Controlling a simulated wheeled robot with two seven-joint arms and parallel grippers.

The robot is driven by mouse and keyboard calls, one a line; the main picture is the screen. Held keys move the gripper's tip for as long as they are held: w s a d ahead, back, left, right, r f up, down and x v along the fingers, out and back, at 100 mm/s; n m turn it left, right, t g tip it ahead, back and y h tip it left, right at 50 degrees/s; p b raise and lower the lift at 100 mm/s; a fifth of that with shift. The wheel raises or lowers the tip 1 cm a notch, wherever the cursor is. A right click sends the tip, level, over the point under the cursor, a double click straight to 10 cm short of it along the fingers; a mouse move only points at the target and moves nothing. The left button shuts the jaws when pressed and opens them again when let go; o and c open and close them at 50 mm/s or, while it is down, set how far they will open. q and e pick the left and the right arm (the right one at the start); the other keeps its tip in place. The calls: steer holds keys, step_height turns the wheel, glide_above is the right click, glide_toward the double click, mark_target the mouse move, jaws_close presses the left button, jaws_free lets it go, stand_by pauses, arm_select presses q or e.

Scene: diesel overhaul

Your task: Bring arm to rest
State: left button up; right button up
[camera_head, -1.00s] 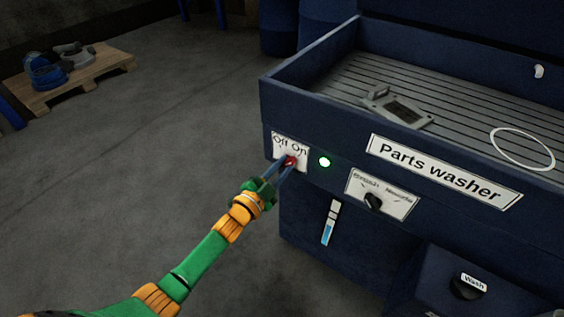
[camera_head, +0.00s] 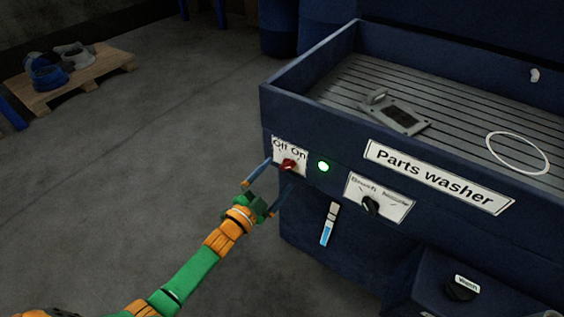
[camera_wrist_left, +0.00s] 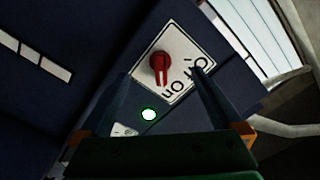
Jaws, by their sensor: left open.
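My left arm reaches in from the lower left in the head view. Its gripper (camera_head: 268,183) is open and empty, just in front of the parts washer (camera_head: 325,202). The red switch knob (camera_head: 289,165) sits on the white Off/On plate (camera_head: 277,145), apart from the fingers. In the left wrist view, the red knob (camera_wrist_left: 160,64) shows beyond the two spread fingers (camera_wrist_left: 160,95). The green lamp (camera_head: 323,166) beside the switch is lit; it also shows in the wrist view (camera_wrist_left: 149,114). My right gripper is not in view.
A grey metal part (camera_head: 397,116) and a white ring (camera_head: 518,153) lie in the washer's ribbed basin. A black selector knob (camera_head: 371,205) is on the front panel. A pallet (camera_head: 98,72) with parts stands at the far left. The floor (camera_head: 130,170) left of the washer is clear.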

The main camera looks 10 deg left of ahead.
arm_select(q)
steer(key=v, duration=0.3)
steer(key=shift+s+a+p, duration=0.15)
steer(key=shift+s+p, duration=0.2)
steer(key=shift+p, duration=0.05)
